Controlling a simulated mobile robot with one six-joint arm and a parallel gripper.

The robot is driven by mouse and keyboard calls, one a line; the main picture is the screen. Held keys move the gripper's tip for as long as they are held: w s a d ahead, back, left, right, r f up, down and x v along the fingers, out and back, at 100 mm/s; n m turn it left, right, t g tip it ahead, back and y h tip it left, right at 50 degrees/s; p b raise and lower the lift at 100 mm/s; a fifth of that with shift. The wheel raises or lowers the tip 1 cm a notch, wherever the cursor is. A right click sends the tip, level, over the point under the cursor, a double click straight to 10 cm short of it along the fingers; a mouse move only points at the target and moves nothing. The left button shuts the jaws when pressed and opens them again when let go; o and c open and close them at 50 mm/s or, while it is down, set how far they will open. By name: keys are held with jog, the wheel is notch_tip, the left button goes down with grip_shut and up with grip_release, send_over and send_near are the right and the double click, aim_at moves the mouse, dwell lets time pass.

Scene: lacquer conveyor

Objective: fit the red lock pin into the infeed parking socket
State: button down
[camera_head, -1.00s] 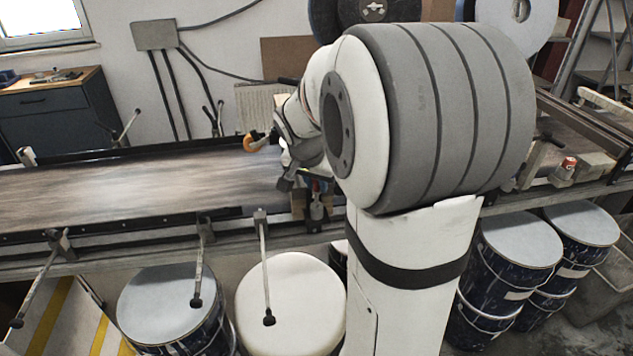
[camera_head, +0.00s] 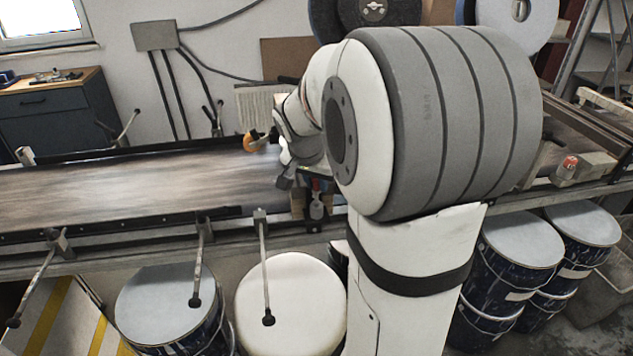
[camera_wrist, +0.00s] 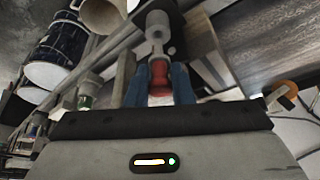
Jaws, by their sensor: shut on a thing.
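My gripper (camera_wrist: 159,88) has blue fingers shut on the red lock pin (camera_wrist: 160,78), seen in the wrist view. A pale grey fitting with a rounded body (camera_wrist: 154,28) lies directly beyond the pin, in line with it. I cannot tell whether the pin is inside this fitting or only against it, nor whether it is the infeed parking socket. In the head view my gripper is at the belt's front rail, partly hidden by my arm. A bit of red (camera_head: 316,185) shows there, above a pale grey piece (camera_head: 317,207).
The conveyor belt (camera_head: 130,185) runs left, with dark rails and rod brackets (camera_head: 203,230). An orange hooked part (camera_head: 255,142) is at the belt's far side. A red-topped item (camera_head: 570,162) sits on the right section. Drums (camera_head: 290,290) stand below the front edge.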

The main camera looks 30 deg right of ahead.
aim_at(315, 190)
jog(key=shift+f+b, duration=1.95)
jog(key=shift+f, duration=0.05)
jog(key=c, duration=1.2)
grip_release()
jog(key=shift+r, duration=0.1)
jog(key=shift+r, duration=0.1)
jog(key=v, duration=0.7)
jog(key=shift+s+a+r, duration=0.1)
jog(key=shift+s+r, duration=0.05)
jog(key=shift+r, duration=0.15)
jog(key=s+a+f+n+y, duration=0.1)
jog(key=s+a+f+n, duration=0.1)
jog(key=s+a+n, duration=0.1)
jog(key=s+a+f+n+y, duration=0.1)
jog(key=s+a+f+n, duration=0.1)
jog(key=s+a, duration=0.3)
jog(key=s+a+f+n+y+p, duration=0.1)
jog(key=s+a+f+n, duration=0.2)
jog(key=s, duration=0.6)
jog(key=shift+a+n+y, duration=0.3)
jog(key=shift+a+n, duration=0.2)
jog(key=shift+n, duration=0.5)
